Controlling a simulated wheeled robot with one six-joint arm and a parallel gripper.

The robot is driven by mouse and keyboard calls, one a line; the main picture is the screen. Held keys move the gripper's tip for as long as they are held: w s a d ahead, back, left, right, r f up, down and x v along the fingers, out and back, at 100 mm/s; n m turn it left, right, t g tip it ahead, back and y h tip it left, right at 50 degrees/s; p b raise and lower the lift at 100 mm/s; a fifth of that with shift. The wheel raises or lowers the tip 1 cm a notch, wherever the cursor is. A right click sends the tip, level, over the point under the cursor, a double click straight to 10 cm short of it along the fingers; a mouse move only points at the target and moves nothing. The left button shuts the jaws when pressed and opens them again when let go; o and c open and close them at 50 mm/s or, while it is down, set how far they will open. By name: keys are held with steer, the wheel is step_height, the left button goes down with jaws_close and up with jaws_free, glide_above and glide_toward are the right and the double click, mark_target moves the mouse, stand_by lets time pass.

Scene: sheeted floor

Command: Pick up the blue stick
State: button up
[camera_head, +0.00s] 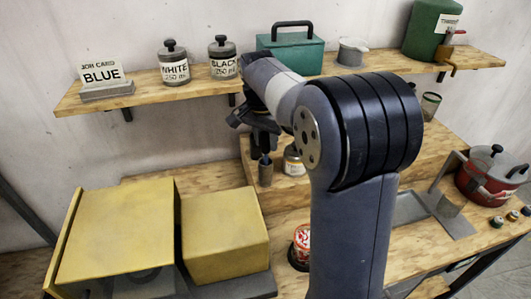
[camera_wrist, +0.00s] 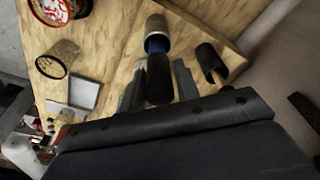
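The blue stick shows in the wrist view as a dark handle (camera_wrist: 159,80) with a blue part (camera_wrist: 157,44) beyond it. In the head view a small blue part (camera_head: 265,161) shows at the top of a brown holder (camera_head: 265,176). My gripper (camera_head: 262,143) is above it on the raised wooden step, partly hidden by my arm. In the wrist view my gripper (camera_wrist: 160,82) has one finger on each side of the dark handle, with narrow gaps, so it looks open. Its contact with the stick cannot be seen clearly.
A second dark-handled stick (camera_wrist: 208,57) with a wooden shaft is close to the right finger. A jar (camera_head: 293,161) stands beside the holder. A yellow box (camera_head: 225,235), a red pot (camera_head: 490,180) and a wall shelf (camera_head: 150,95) with jars surround the area.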

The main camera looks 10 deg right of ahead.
jaws_close()
step_height(320, 180, up, 10)
steer(key=shift+b, duration=0.4)
stand_by(0.3)
